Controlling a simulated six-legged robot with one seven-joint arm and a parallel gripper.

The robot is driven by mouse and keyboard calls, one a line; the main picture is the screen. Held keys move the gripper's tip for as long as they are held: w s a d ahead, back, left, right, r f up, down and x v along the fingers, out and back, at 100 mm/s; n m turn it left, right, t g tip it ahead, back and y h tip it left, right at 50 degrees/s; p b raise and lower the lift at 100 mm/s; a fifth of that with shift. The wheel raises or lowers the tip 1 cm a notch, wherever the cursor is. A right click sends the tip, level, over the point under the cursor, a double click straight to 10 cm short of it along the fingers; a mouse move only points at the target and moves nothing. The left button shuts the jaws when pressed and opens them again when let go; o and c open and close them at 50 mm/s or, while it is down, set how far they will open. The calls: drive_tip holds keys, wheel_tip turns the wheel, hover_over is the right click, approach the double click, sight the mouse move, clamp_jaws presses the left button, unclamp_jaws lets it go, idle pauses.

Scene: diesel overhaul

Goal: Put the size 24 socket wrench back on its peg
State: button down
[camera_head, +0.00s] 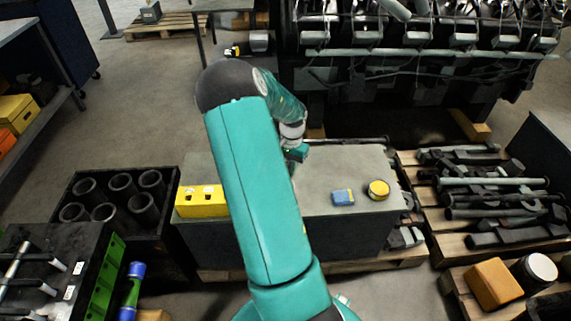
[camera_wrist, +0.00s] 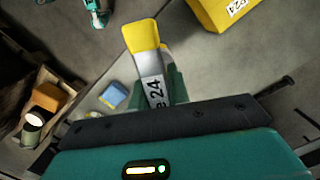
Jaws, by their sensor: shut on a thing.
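The wrench marked 24 shows in the wrist view as a grey piece with a yellow end (camera_wrist: 144,38). My gripper (camera_wrist: 157,88) is shut on it, with a green finger at each side of the label. The rest of the wrench is hidden behind the gripper body. In the head view my gripper (camera_head: 296,153) is over the far part of the grey bench, mostly hidden by my arm, and the wrench cannot be made out. A dark rack (camera_head: 50,275) with pegs and white labels stands at the lower left. I cannot read its labels.
The grey bench (camera_head: 330,170) holds a yellow block (camera_head: 201,202), a blue piece (camera_head: 343,197) and a round yellow tin (camera_head: 378,190). A crate of cylinders (camera_head: 75,190) stands left. A pallet of metal parts (camera_head: 490,195) stands right. The engine (camera_head: 430,50) is behind.

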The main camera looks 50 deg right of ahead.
drive_tip(key=f, duration=0.6)
drive_tip(key=shift+s+d+f, duration=0.1)
drive_tip(key=shift+s+f, duration=0.1)
drive_tip(key=shift+w+f, duration=0.1)
idle(0.4)
drive_tip(key=shift+f, duration=0.1)
drive_tip(key=shift+f, duration=1.05)
drive_tip(key=c, duration=0.7)
unclamp_jaws()
drive_tip(key=shift+r, duration=4.45)
